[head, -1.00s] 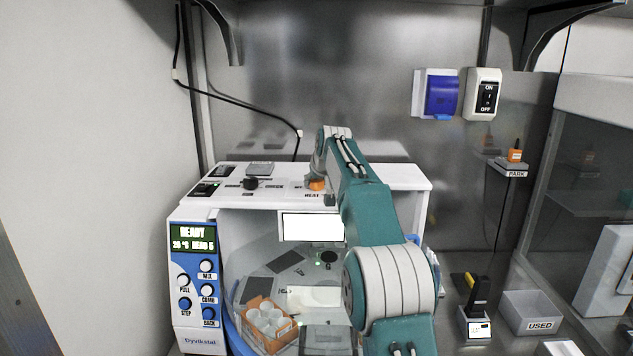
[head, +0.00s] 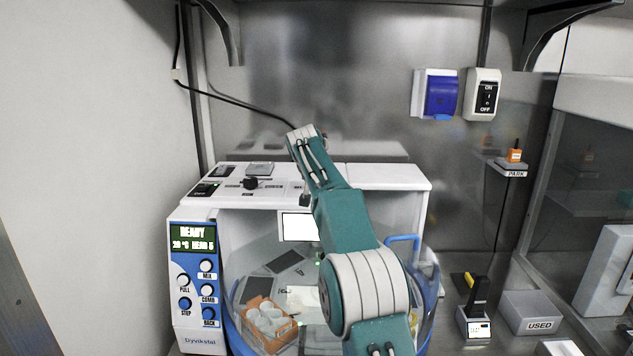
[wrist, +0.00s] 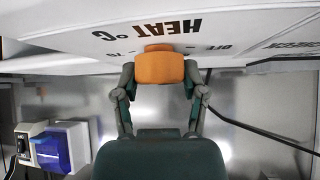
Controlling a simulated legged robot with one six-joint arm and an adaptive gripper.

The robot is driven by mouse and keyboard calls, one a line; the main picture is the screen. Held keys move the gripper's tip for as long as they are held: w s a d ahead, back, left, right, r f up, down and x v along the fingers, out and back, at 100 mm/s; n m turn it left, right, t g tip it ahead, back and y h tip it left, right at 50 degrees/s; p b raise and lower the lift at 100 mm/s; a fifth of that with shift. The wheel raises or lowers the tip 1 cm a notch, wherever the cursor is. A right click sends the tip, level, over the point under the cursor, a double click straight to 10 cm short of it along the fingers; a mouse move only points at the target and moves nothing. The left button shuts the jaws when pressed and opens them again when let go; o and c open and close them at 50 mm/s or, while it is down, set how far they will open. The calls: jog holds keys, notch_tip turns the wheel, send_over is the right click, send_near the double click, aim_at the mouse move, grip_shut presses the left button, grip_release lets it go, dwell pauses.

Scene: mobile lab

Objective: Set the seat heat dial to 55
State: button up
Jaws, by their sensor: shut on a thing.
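The orange dial (wrist: 159,65) is in the wrist view, at the HEAT marking on the white machine top. The marking reads upside down there; a "70" and "OFF" show faintly, and I cannot read the dial's setting. My gripper (wrist: 158,76) is shut on the orange dial, one finger on each side. In the head view, my arm hides the dial and the gripper tips. The white machine (head: 390,178) has a front display (head: 193,238) that shows READY and 20 °C.
A black knob (head: 250,183) stands on the machine top to the left. A cable (head: 240,103) hangs along the back wall. An ON/OFF switch (head: 487,96) and a blue wall box (head: 440,94) are at the right. An orange part (head: 515,156) rests on the PARK shelf.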

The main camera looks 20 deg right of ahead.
jog(key=shift+a+f+m+g+h, duration=0.1)
jog(key=shift+f+m+g+h, duration=0.15)
jog(key=shift+m+g+h, duration=0.8)
jog(key=shift+m+t, duration=0.35)
jog(key=shift+f+m+g, duration=0.2)
jog(key=shift+m+g, duration=0.2)
jog(key=shift+m, duration=0.2)
jog(key=o, duration=1.1)
jog(key=shift+o, duration=0.2)
jog(key=shift+r, duration=0.25)
jog(key=shift+r, duration=0.15)
jog(key=shift+s+a+r, duration=0.2)
jog(key=shift+r, duration=0.1)
jog(key=v, duration=1.1)
jog(key=shift+a+f, duration=0.25)
